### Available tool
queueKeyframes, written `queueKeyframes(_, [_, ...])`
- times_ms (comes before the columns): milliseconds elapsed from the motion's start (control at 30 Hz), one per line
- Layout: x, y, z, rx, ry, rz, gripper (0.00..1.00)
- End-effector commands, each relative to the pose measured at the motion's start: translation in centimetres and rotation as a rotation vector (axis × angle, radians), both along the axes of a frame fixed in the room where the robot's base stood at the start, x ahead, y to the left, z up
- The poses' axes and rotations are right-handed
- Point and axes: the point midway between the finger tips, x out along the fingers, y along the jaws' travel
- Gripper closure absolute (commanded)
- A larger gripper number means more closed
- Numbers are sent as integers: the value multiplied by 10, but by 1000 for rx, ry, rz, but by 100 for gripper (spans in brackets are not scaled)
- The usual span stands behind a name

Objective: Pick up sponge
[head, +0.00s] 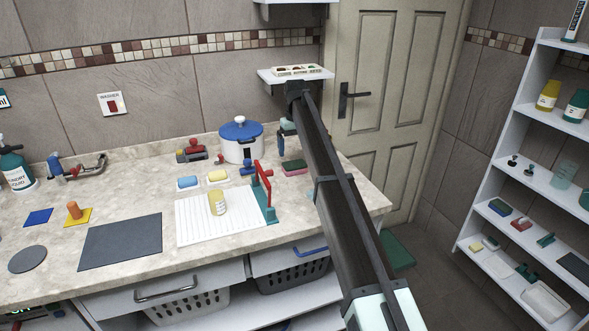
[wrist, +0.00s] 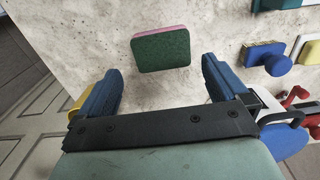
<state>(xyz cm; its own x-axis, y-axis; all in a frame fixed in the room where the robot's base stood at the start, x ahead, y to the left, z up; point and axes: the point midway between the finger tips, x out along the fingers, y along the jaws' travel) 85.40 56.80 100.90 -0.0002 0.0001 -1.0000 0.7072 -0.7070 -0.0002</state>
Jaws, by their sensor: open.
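A sponge with a dark green top and a pink lower layer lies flat on the counter. It is in the upper middle of the wrist view (wrist: 162,50) and right of the white pot in the head view (head: 294,168). My gripper (wrist: 162,78) is open, its two blue fingers wide apart and empty. The sponge appears just beyond the fingertips, centred between them and apart from both. In the head view my gripper (head: 284,140) hangs above the counter beside the sponge, partly hidden by my arm.
A white pot with a blue lid (head: 240,142) stands left of the gripper. A teal stand with a red handle (head: 264,192) is in front. A blue sponge-like block (head: 188,182) and a yellow one (head: 217,176) lie further left.

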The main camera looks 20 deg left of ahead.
Motion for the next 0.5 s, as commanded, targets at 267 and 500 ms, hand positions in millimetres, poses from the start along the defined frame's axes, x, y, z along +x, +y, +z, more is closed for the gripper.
queueKeyframes(267, [0, 1, -17, -1, 1, 0, 0])
queueKeyframes(500, [1, 4, -46, -1, 1, 0, 0])
